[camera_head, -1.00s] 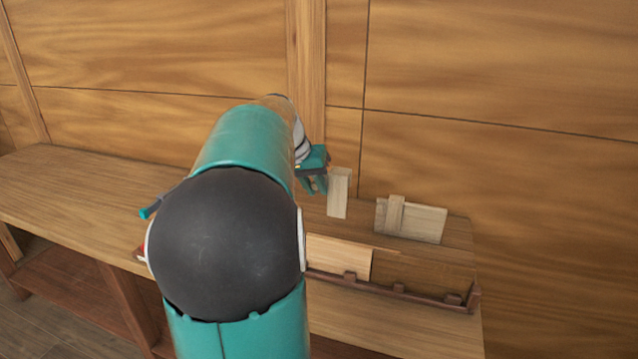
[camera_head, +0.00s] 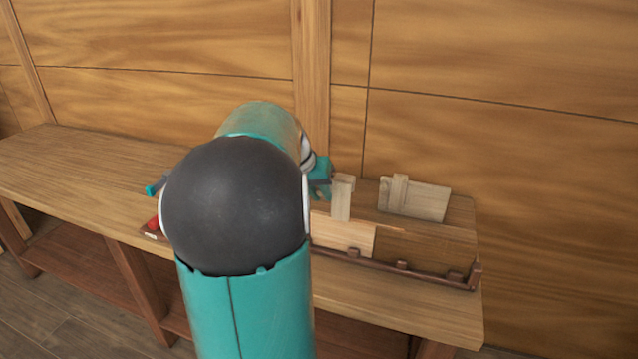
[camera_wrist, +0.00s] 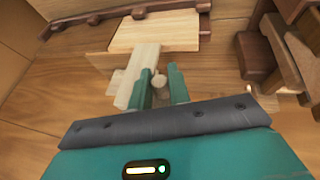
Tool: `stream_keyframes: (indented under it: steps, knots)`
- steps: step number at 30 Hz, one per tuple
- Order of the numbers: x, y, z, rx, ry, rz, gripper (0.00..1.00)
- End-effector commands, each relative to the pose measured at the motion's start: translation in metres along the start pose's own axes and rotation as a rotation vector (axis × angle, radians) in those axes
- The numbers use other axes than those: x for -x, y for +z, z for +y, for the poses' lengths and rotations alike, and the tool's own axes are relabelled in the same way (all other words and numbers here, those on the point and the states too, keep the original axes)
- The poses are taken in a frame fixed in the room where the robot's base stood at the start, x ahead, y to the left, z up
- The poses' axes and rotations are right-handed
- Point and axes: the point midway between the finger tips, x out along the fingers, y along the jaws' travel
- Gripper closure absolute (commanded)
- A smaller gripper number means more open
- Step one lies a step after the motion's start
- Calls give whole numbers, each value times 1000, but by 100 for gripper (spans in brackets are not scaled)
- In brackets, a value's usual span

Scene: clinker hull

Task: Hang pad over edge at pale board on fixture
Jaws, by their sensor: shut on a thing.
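The pad (camera_head: 342,203), a pale wooden piece with a wider top, is held upright by my gripper (camera_head: 321,184). In the wrist view the pad (camera_wrist: 128,88) lies by the left finger, and my gripper (camera_wrist: 162,84) is shut on a part of it. The pale board (camera_head: 345,236) leans on the fixture (camera_head: 405,268), a dark brown rail with small blocks. The pad's lower end overlaps the pale board's upper edge in the head view; I cannot tell if they touch. The wrist view also shows the pale board (camera_wrist: 150,33) beyond the pad.
A greyish board (camera_head: 428,202) with an upright strip stands behind, to the right, on the wooden bench (camera_head: 95,165). The panelled wall rises close behind. A small red thing (camera_head: 153,222) is left of my arm. Dark wooden blocks (camera_wrist: 255,58) show right in the wrist view.

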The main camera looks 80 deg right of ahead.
Motion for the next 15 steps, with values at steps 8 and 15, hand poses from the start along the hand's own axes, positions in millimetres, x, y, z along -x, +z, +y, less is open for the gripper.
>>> stream_keyframes:
  steps: [8, 15]
  knots:
    - [-23, 10, -7, 2, 1, -2, 100]
    - [-42, 18, -13, 2, 1, -2, 100]
